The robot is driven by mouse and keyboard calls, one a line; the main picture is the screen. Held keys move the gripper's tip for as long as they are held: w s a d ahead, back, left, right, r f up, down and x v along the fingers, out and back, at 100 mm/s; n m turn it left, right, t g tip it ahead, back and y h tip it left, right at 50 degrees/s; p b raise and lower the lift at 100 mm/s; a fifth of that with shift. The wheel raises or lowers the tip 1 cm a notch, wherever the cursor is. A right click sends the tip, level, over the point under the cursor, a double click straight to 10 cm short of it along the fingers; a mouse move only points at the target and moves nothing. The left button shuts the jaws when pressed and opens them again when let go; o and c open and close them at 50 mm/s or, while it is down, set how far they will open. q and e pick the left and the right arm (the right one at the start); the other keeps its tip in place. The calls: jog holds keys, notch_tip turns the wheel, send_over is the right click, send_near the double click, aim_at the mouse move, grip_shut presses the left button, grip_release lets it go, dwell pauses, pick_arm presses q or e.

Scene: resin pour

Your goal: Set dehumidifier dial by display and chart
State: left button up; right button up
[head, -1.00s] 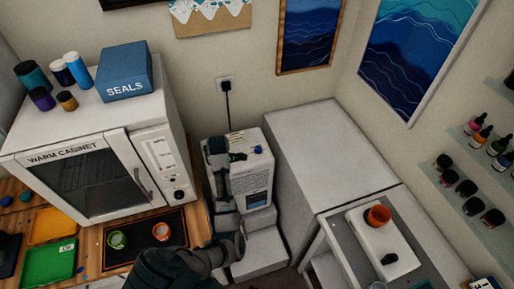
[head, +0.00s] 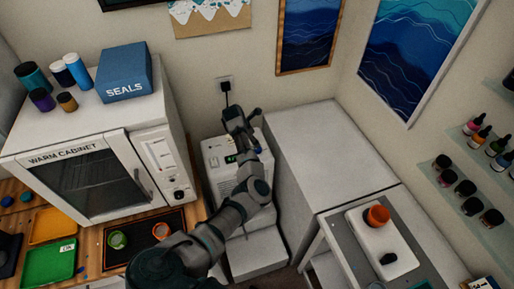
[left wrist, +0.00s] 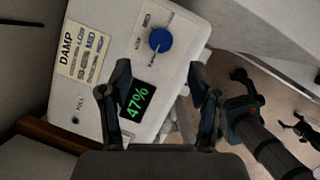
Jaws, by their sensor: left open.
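The white dehumidifier (head: 213,150) stands on the floor between the warm cabinet and a grey unit. In the left wrist view its top panel (left wrist: 183,85) shows a blue dial (left wrist: 160,40), a green display (left wrist: 137,101) reading 47% and a chart (left wrist: 83,50) headed DAMP. The chart's rows are too small to read fully, and I cannot make out the dial's setting. My left gripper (head: 238,113) is open and empty above the dehumidifier. In its wrist view the fingertips (left wrist: 160,80) straddle the display, with the dial beyond them, apart from it.
The warm cabinet (head: 155,150) is close on the left, with a dark tray (head: 118,262) in front. The grey unit (head: 325,150) closes off the right side. A wall socket (head: 224,84) with a cord is behind the dehumidifier.

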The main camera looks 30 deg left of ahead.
aim_at(258, 150)
pick_arm(q)
jog(key=b+x, duration=0.1)
jog(key=x, duration=0.7)
jog(key=shift+w+f, duration=0.1)
jog(key=shift+f, duration=0.25)
jog(key=c, duration=1.1)
